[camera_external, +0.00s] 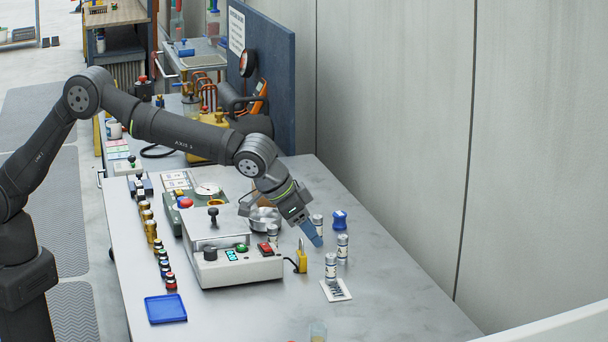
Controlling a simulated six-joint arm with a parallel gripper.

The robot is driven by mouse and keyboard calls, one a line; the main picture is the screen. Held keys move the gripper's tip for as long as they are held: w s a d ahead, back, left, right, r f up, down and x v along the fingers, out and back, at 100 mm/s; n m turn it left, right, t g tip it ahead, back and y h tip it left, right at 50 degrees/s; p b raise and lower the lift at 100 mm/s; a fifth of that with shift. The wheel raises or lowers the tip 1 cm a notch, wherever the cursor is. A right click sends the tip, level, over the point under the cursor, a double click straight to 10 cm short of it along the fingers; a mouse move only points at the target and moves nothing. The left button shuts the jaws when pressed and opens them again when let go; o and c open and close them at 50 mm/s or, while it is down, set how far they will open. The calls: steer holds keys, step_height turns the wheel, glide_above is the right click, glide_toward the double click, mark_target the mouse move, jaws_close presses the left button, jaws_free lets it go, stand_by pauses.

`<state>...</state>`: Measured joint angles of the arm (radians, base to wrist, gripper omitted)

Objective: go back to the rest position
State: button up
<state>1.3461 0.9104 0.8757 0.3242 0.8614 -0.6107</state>
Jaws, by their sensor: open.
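My gripper (311,232) is at the end of my arm, pointing down over the right half of the grey workbench (250,312). Its blue fingertips are low, just left of several small white cylinders. One cylinder (318,223) stands right behind the fingertips, and another (342,247) stands to their right. I see nothing held between the fingers; the gap between them is hard to make out at this size.
A grey control box (240,268) with knobs and displays stands left of my gripper. A yellow padlock (301,258) is at its right. A cylinder (331,267) stands by a white card (336,291). A blue tray (166,309) lies front left. The front right bench is mostly clear.

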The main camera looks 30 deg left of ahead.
steer(key=w+a+f+n, duration=0.1)
steer(key=w+a, duration=0.4)
steer(key=w, duration=0.5)
steer(key=w+a+f+n+y, duration=0.1)
steer(key=w+a, duration=0.5)
steer(key=w, duration=0.5)
steer(key=w+a+f+n+t, duration=0.1)
steer(key=w+a, duration=0.4)
steer(key=w, duration=0.6)
steer(key=shift+a+f+y, duration=0.25)
steer(key=shift+y, duration=0.05)
steer(key=shift+o, duration=0.3)
steer(key=shift+w, duration=0.1)
